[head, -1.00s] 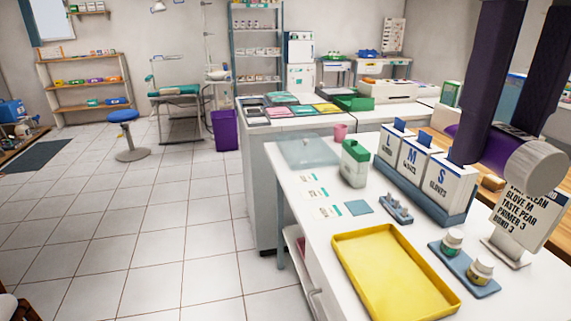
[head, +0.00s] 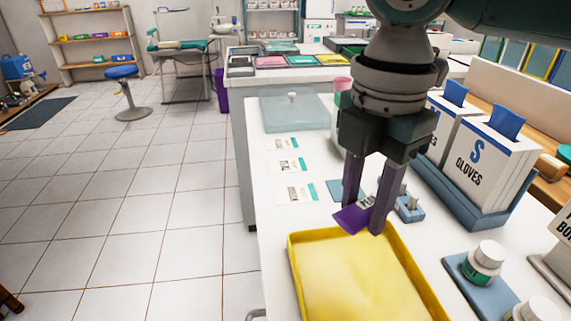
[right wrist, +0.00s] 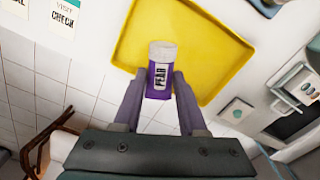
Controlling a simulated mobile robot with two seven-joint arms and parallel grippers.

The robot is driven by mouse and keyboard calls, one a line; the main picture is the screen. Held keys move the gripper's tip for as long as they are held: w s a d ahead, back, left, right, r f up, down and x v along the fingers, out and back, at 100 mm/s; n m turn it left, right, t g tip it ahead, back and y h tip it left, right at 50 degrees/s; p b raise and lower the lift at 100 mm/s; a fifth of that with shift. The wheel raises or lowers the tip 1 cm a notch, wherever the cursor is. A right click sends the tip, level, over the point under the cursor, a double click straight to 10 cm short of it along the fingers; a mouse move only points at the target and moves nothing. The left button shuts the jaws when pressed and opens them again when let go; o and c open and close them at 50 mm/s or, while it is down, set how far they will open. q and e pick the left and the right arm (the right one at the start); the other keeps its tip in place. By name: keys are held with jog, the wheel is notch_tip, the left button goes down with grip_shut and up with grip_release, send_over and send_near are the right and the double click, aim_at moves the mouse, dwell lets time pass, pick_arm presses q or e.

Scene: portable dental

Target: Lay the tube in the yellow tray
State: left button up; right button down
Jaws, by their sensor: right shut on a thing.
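The tube is purple with a white cap and a label reading PEAR; it shows in the right wrist view (right wrist: 161,72). In the head view only part of the purple tube (head: 352,217) shows between my fingers. My right gripper (head: 368,212) is shut on the tube and points down. In the head view it appears over the far edge of the yellow tray (head: 300,262). The tray looks empty and lies on the white counter; it also shows behind the tube in the right wrist view (right wrist: 215,40). My left gripper is out of view.
Glove boxes (head: 480,155) stand in a blue holder right of the tray. Cards (head: 288,165) and a clear lidded box (head: 295,112) lie beyond the tray.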

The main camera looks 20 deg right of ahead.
aim_at(371, 204)
jog(key=f+n, duration=0.2)
jog(key=f, duration=0.1)
jog(key=shift+s+d+b, duration=0.1)
jog(key=shift+d+b, duration=0.25)
notch_tip(371, 204, down, 6)
jog(key=b, duration=0.7)
jog(key=shift+f, duration=1.4)
jog(key=shift+c, duration=1.9)
grip_release()
notch_tip(371, 204, up, 10)
jog(key=shift+p, duration=1.1)
